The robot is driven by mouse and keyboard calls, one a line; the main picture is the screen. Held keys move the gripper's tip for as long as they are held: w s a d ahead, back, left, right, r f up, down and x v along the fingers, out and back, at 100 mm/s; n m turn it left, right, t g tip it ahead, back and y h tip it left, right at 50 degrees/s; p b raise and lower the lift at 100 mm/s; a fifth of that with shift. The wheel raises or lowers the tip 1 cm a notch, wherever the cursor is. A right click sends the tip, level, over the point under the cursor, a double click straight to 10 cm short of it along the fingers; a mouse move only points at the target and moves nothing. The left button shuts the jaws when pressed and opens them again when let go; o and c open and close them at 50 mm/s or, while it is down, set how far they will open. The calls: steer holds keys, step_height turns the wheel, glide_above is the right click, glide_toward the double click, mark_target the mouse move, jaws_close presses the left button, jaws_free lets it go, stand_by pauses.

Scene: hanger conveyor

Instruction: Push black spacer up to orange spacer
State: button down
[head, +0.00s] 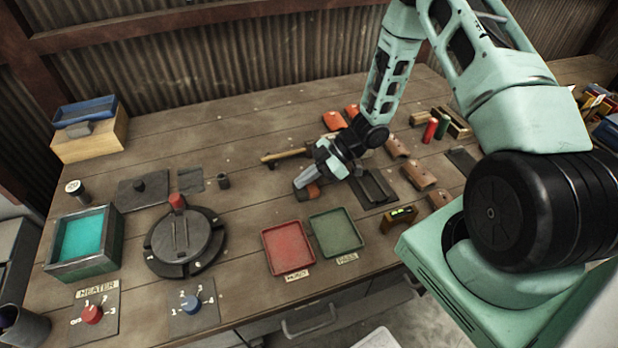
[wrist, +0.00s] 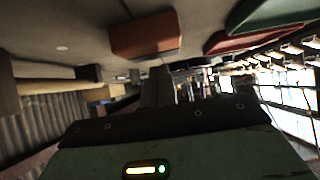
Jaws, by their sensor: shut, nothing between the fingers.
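An orange-brown block (head: 313,191), which looks like the orange spacer, lies on the bench just below the end of my gripper (head: 303,181) in the head view. In the wrist view the orange-brown block (wrist: 147,36) shows whole, close to my gripper's dark finger end (wrist: 158,86). My gripper is shut and empty, low over the bench. I cannot tell whether it touches the block. I cannot make out a black spacer for certain.
A red tray (head: 288,247) and a green tray (head: 336,231) lie in front of my gripper. A wooden-handled tool (head: 284,155) lies behind it to the left.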

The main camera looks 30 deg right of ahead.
steer(key=shift+s+d+f+b, duration=0.15)
steer(key=shift+d+b, duration=0.45)
steer(key=shift+d, duration=0.6)
steer(key=d+b, duration=0.1)
steer(key=d, duration=0.1)
steer(key=s+d+b, duration=0.1)
steer(key=d, duration=0.2)
steer(key=d+b, duration=0.1)
steer(key=d, duration=0.2)
steer(key=shift+s+d, duration=0.2)
steer(key=shift+s, duration=0.15)
steer(key=shift+s+d+r, duration=0.15)
steer(key=shift+d+r, duration=0.05)
steer(key=shift+d, duration=0.25)
